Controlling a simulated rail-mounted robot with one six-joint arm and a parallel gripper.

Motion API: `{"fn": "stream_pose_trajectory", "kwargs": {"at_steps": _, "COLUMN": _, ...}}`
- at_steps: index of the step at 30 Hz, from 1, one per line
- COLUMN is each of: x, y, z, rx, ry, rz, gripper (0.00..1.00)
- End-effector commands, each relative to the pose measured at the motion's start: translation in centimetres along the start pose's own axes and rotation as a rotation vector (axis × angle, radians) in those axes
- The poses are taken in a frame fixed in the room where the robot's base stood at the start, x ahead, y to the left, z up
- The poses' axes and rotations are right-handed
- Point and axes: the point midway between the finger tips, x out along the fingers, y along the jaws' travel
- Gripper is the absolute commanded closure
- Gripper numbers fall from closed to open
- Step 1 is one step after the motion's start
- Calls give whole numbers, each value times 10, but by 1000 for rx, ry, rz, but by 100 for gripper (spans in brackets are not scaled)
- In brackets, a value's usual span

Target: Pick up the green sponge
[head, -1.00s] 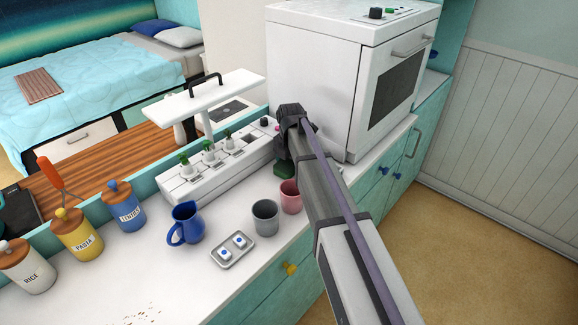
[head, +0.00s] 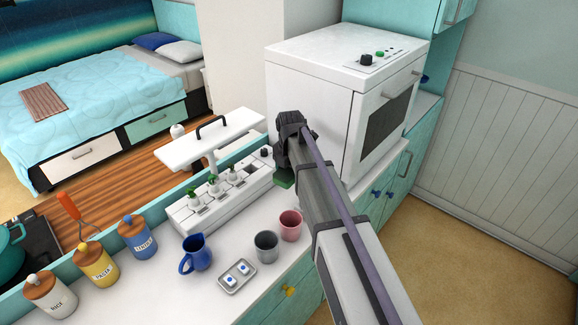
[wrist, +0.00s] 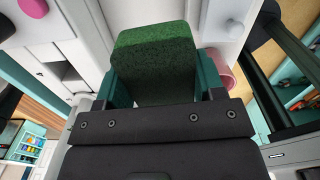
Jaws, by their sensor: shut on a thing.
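The green sponge (wrist: 155,68) is between the two teal fingers of my gripper (wrist: 160,85) in the wrist view, and the gripper is shut on it. In the head view, my gripper (head: 287,168) is in front of the oven's left side, near the right end of the white planter. Only a small dark green part of the sponge (head: 284,182) shows below the gripper there. My arm hides the rest of it. The sponge appears to be above the counter, but its exact height cannot be told.
A pink mug (head: 291,224) and grey cup (head: 266,246) stand just in front. The white planter (head: 215,202) is at the left and the white oven (head: 310,95) behind. A blue jug (head: 196,254) and small tray (head: 237,290) stand farther forward on the counter.

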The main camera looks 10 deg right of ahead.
Motion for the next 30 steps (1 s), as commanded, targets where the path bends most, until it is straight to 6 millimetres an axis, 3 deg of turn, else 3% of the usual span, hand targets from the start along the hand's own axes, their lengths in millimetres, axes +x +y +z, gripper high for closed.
{"fn": "stream_pose_trajectory", "kwargs": {"at_steps": 12, "x": 2, "y": -95, "z": -95, "rx": -2, "ry": 0, "rz": 0, "gripper": 59}}
{"fn": "stream_pose_trajectory", "kwargs": {"at_steps": 15, "x": 2, "y": -111, "z": -111, "rx": -1, "ry": 0, "rz": 0, "gripper": 59}}
{"fn": "stream_pose_trajectory", "kwargs": {"at_steps": 20, "x": 2, "y": -122, "z": -123, "rx": -1, "ry": 0, "rz": 0, "gripper": 59}}
{"fn": "stream_pose_trajectory", "kwargs": {"at_steps": 28, "x": 2, "y": -123, "z": -124, "rx": 0, "ry": 0, "rz": 0, "gripper": 59}}
{"fn": "stream_pose_trajectory", "kwargs": {"at_steps": 29, "x": 2, "y": -123, "z": -124, "rx": 0, "ry": 0, "rz": 0, "gripper": 40}}
{"fn": "stream_pose_trajectory", "kwargs": {"at_steps": 30, "x": 2, "y": -123, "z": -124, "rx": 0, "ry": 0, "rz": 0, "gripper": 43}}
